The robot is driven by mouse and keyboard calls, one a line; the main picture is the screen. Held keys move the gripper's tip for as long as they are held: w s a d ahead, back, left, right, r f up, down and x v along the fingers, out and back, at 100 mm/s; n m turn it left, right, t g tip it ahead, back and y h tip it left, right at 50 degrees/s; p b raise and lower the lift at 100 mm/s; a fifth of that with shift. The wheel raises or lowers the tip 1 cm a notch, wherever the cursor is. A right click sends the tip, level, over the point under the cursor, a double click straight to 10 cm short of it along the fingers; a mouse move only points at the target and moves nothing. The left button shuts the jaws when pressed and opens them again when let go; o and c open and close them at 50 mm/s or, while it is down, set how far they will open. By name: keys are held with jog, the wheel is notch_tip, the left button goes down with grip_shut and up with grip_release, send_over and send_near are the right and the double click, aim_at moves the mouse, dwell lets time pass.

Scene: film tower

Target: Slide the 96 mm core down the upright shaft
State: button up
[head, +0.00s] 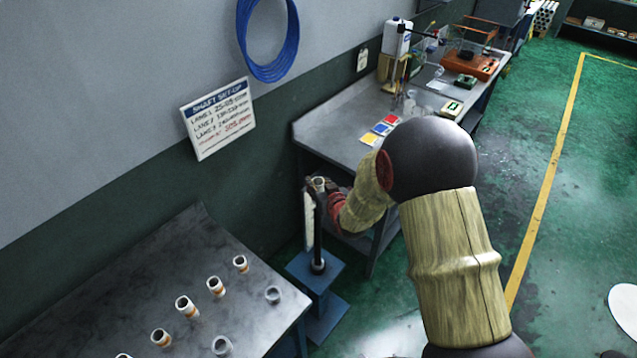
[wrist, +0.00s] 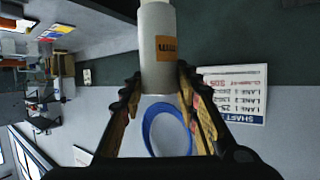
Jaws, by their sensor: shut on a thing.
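My gripper (head: 325,187) is at the top end of the upright shaft (head: 317,235). It is shut on a white core (head: 319,183). In the wrist view this core (wrist: 157,75) has an orange label with dark print and sits between the two fingers (wrist: 158,88). The shaft is dark and rises from a blue stand (head: 318,272), with a dark collar at its foot. The shaft does not show in the wrist view.
A dark table (head: 130,290) at lower left holds several labelled cores (head: 216,287) and grey rings (head: 273,295). A grey bench (head: 335,130) with coloured cards stands behind my arm. A shaft set-up sign (head: 218,118) hangs on the wall.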

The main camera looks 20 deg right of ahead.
jog(key=shift+f+b, duration=0.75)
jog(key=shift+f, duration=1.2)
jog(key=b, duration=0.5)
send_over(319, 253)
jog(key=w, duration=0.1)
jog(key=shift+w+a+f, duration=0.1)
jog(key=shift+f, duration=1.1)
jog(key=shift+w+f, duration=0.1)
jog(key=shift+f, duration=1.05)
notch_tip(319, 253, down, 29)
jog(key=b, duration=2.4)
jog(key=shift+f, duration=1.4)
jog(key=o, duration=1.1)
jog(key=shift+o, duration=0.7)
jog(key=shift+s, duration=0.1)
